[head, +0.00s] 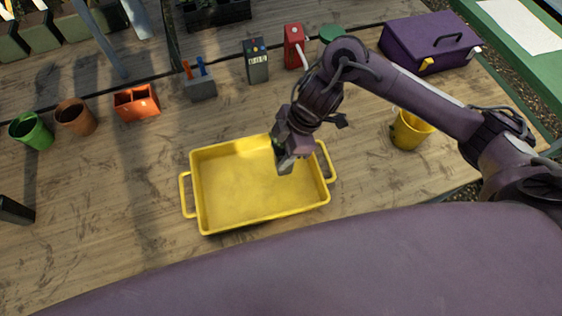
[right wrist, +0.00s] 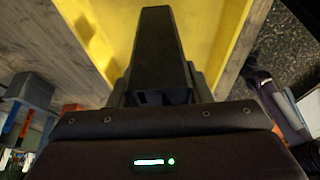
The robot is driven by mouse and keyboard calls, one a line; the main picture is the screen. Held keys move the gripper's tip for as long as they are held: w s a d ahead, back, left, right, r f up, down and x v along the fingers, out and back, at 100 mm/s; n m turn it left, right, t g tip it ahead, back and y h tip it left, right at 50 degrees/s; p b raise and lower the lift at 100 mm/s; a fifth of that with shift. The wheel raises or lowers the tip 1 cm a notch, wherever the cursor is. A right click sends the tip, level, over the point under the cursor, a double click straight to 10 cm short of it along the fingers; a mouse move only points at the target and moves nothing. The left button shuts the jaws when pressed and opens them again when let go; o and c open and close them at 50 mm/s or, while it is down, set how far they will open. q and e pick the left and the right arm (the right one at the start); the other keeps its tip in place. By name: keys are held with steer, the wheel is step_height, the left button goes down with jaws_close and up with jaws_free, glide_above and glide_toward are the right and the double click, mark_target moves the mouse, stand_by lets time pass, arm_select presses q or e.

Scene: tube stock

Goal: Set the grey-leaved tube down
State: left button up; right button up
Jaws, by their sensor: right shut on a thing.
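My right gripper (head: 284,158) is over the right part of the yellow tray (head: 195,199) in the head view, pointing down. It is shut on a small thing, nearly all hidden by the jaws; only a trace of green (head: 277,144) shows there. I cannot make out grey leaves or the tube's body. In the right wrist view a black finger (right wrist: 158,50) stands before the yellow tray (right wrist: 215,25) and hides what is held. I cannot tell whether the held thing touches the tray floor. The visible tray floor is bare. My left gripper is not in view.
A yellow bucket (head: 410,131) stands right of the tray. A purple toolbox (head: 428,45), red can (head: 294,46), grey tool holder (head: 200,88), orange box (head: 137,103), brown pot (head: 76,117) and green pot (head: 32,131) stand behind. A dark block (head: 14,210) shows at the left edge.

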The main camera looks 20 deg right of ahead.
steer(key=shift+x, duration=0.85)
steer(key=f, duration=0.2)
steer(key=f+b, duration=0.1)
steer(key=f, duration=0.1)
steer(key=shift+d, duration=0.25)
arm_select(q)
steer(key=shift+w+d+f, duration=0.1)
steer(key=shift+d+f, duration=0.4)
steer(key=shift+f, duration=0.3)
arm_select(e)
steer(key=shift+r, duration=0.1)
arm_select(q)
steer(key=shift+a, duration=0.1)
arm_select(e)
steer(key=o, duration=1.1)
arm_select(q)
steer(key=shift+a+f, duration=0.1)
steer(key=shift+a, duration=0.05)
